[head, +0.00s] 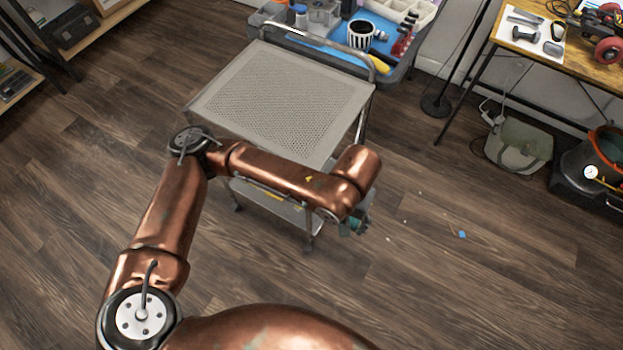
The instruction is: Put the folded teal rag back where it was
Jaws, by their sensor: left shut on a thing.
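My left gripper (357,222) hangs at the end of my copper arm, just off the front right corner of the grey perforated cart. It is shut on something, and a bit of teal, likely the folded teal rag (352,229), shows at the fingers. The arm's wrist hides most of the gripper and the rag, so the rag's folds cannot be made out. My right gripper is not in view.
The cart's perforated top (275,95) is bare, and its lower shelf (270,203) is partly hidden by my arm. A blue-grey tray (400,72) with a striped mug (361,34) stands behind it. A green bag (518,146) lies under the desk at right. Small scraps, one blue (462,234), lie on open floor.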

